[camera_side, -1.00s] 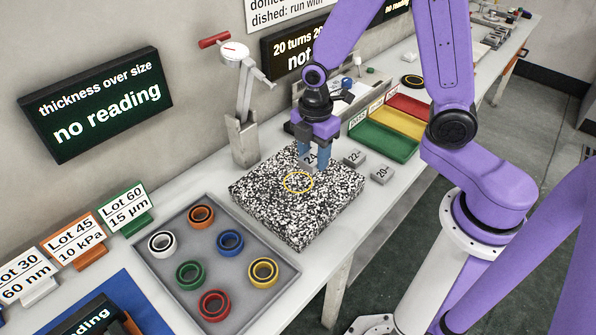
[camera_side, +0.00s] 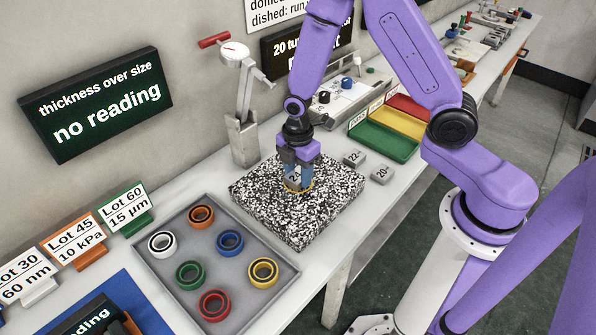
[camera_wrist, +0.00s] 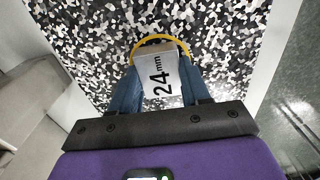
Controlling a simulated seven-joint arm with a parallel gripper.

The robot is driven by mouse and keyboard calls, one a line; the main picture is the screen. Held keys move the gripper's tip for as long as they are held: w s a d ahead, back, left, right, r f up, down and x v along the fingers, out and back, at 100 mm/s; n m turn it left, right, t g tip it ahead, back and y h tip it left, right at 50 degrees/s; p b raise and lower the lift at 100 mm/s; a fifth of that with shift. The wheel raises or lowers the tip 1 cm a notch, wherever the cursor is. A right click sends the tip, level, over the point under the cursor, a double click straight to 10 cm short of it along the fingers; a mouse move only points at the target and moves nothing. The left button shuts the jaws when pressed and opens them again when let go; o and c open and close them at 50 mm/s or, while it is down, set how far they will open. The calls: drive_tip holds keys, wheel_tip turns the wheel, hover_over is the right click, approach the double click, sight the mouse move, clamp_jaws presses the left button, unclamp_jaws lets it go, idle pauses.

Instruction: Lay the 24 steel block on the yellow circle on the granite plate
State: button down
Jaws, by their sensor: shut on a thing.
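The 24 steel block (camera_wrist: 160,76) is held between the two blue fingers of my gripper (camera_wrist: 158,92), its 24 mm label facing the wrist camera. In the side view my gripper (camera_side: 298,178) is shut on the block over the yellow circle (camera_side: 306,191). The yellow circle also shows in the wrist view (camera_wrist: 158,38), its far arc curving just beyond the block's end. The rest of the circle is hidden by the block and fingers. The speckled granite plate (camera_side: 290,222) lies on the bench. The block is at or just above the plate; I cannot tell whether it touches.
The 22 block (camera_side: 354,158) and 20 block (camera_side: 382,175) lie right of the plate. A grey tray (camera_side: 178,252) with coloured rings stands at the front left. A dial gauge stand (camera_side: 243,140) rises behind the plate. Green (camera_side: 382,140), yellow and red bins stand beyond.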

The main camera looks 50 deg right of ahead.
sight(298, 175)
drive_tip(key=shift+f, duration=0.15)
drive_tip(key=c, duration=0.5)
unclamp_jaws()
wheel_tip(298, 175, up, 12)
drive_tip(key=shift+r, duration=0.15)
drive_tip(key=s+r+m, duration=0.1)
drive_tip(key=s+r, duration=0.1)
drive_tip(key=s, duration=0.6)
drive_tip(key=s+d+r+m, duration=0.1)
drive_tip(key=s+r+m, duration=0.1)
drive_tip(key=s, duration=0.5)
drive_tip(key=s+r+m, duration=0.2)
drive_tip(key=s, duration=0.6)
drive_tip(key=shift+s+d+r, duration=0.25)
drive_tip(key=shift+s+d, duration=0.1)
